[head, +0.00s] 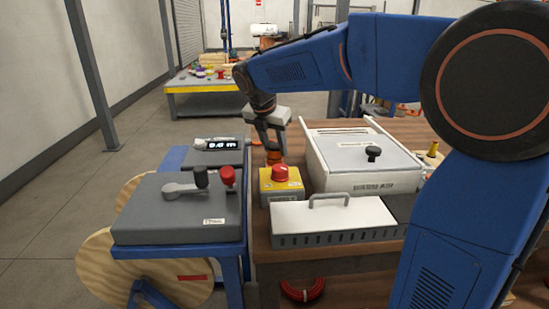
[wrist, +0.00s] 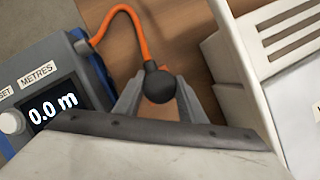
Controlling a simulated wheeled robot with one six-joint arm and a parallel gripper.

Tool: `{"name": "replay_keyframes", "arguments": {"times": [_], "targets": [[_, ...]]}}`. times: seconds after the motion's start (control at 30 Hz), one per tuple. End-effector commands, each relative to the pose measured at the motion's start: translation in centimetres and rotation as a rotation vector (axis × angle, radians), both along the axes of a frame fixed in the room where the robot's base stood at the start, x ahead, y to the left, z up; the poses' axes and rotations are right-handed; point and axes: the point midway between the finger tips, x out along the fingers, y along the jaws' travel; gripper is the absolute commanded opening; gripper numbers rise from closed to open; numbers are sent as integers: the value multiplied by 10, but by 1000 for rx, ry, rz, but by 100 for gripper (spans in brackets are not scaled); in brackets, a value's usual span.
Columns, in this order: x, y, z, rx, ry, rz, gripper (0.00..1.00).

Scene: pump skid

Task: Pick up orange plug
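The orange plug (head: 274,157) shows in the head view as a small orange shape just below my gripper (head: 271,148), behind the yellow box with a red button. In the wrist view a black rounded end (wrist: 159,86) with an orange cable lies between the two fingers of my gripper (wrist: 159,82); I take it to be the top of the plug. The fingers stand on either side of it, apart, with narrow gaps. The lower body of the plug is hidden under the black end.
The yellow button box (head: 281,186) stands close in front. A white lidded box (head: 361,183) is close on the right. The metre display unit (head: 213,152) is on the left, and the orange cable (wrist: 121,11) loops towards it. A grey lever box (head: 180,217) stands nearer.

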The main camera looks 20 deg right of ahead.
Motion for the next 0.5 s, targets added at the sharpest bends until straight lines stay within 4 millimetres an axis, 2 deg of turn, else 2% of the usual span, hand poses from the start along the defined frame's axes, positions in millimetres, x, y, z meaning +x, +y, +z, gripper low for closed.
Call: {"name": "replay_keyframes", "arguments": {"times": [0.03, 0.07, 0.1, 0.37, 0.5], "targets": [[0, 0, 0, 0, 0, 0, 18], [0, 0, 0, 0, 0, 0, 11], [0, 0, 0, 0, 0, 0, 10], [0, 0, 2, 0, 0, 0, 10], [0, 0, 14, 0, -2, -1, 10]]}}
